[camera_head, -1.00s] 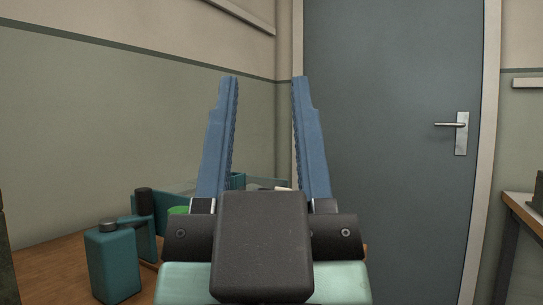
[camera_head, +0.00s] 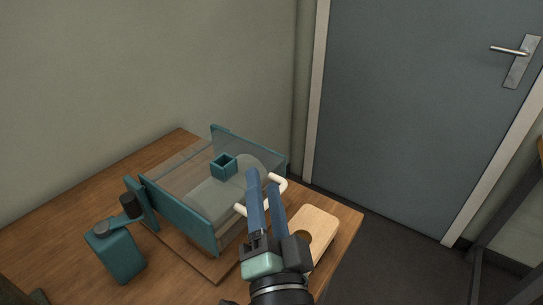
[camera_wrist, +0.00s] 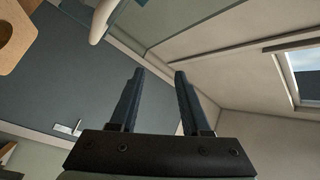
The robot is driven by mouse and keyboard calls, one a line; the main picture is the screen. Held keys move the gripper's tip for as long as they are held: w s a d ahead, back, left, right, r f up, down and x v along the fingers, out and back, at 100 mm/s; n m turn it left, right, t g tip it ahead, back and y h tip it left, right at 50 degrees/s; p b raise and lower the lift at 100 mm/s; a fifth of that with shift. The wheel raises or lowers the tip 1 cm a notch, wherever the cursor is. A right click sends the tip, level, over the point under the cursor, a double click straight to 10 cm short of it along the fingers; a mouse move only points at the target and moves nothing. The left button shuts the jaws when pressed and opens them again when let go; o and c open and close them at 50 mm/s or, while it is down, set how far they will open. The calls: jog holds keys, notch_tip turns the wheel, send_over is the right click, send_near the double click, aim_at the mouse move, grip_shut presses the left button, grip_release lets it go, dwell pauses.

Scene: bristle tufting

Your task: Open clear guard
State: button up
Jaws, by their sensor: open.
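The clear guard (camera_head: 238,144) is a transparent panel between the teal side plates (camera_head: 180,212) of a machine on the table. It appears lowered over the machine. A cream bar handle (camera_head: 279,181) is on its near right side; its middle is hidden behind my fingers. My gripper (camera_head: 262,180) is open, its two blue fingers at the handle in the head view; I cannot tell whether they touch it. In the wrist view, a cream rounded bar (camera_wrist: 103,20) shows above my gripper (camera_wrist: 159,74), apart from the fingertips, with nothing between the fingers.
A wooden block with a round hole (camera_head: 317,223) lies right of my gripper; it also shows in the wrist view (camera_wrist: 14,36). An open teal square box (camera_head: 223,166) shows at the guard. Bare table (camera_head: 60,230) lies left.

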jog(key=s+d+f+m+g+p, duration=0.3)
jog(key=s+f+m+g+p, duration=0.15)
jog(key=s+f+p, duration=0.2)
jog(key=shift+m+t+h, duration=0.3)
jog(key=shift+m+t, duration=0.15)
jog(key=x, duration=1.4)
jog(key=shift+a+p, duration=0.2)
jog(key=shift+p, duration=0.15)
grip_shut()
jog(key=shift+s, duration=0.1)
